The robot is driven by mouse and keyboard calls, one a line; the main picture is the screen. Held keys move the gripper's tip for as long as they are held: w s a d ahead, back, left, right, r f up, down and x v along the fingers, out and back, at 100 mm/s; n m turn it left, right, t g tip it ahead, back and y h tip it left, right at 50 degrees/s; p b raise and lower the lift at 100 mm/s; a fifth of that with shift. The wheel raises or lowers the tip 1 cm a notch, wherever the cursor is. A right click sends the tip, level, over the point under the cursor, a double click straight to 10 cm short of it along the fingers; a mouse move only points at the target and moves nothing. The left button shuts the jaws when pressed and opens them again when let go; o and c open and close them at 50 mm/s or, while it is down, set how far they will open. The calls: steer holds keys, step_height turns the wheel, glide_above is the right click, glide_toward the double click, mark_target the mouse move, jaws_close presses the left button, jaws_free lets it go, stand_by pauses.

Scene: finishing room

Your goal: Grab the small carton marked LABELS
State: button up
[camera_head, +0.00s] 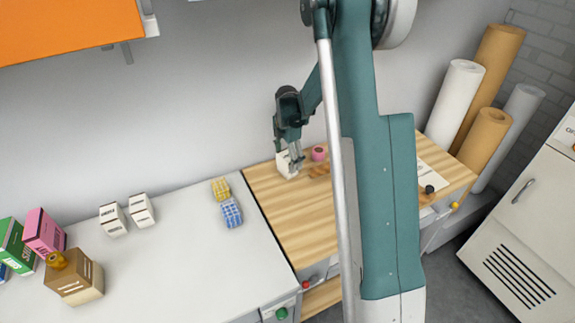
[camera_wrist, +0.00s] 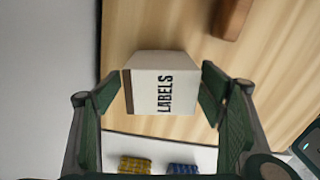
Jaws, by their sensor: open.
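The small white carton marked LABELS (camera_wrist: 160,88) sits in the middle of the wrist view, between my gripper's two fingers, with the word running sideways on its face. My gripper (camera_wrist: 163,98) is open, with a finger on each side of the carton. A gap shows on the right side; on the left the finger is very close, and I cannot tell if it touches. In the head view the carton (camera_head: 284,166) stands on the wooden worktop near the wall, partly hidden by my gripper (camera_head: 295,160).
On the wooden worktop (camera_head: 290,220), a pink roll (camera_head: 319,153) and a brown block (camera_head: 320,171) lie right of the carton. Two other white cartons (camera_head: 113,219) (camera_head: 141,210) stand on the white counter (camera_head: 180,270). Yellow (camera_head: 221,189) and blue (camera_head: 231,212) checked packs lie nearer.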

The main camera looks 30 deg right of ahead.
steer(key=shift+f+b, duration=0.3)
steer(key=shift+f, duration=1.8)
steer(key=shift+c, duration=0.6)
steer(key=c, duration=1)
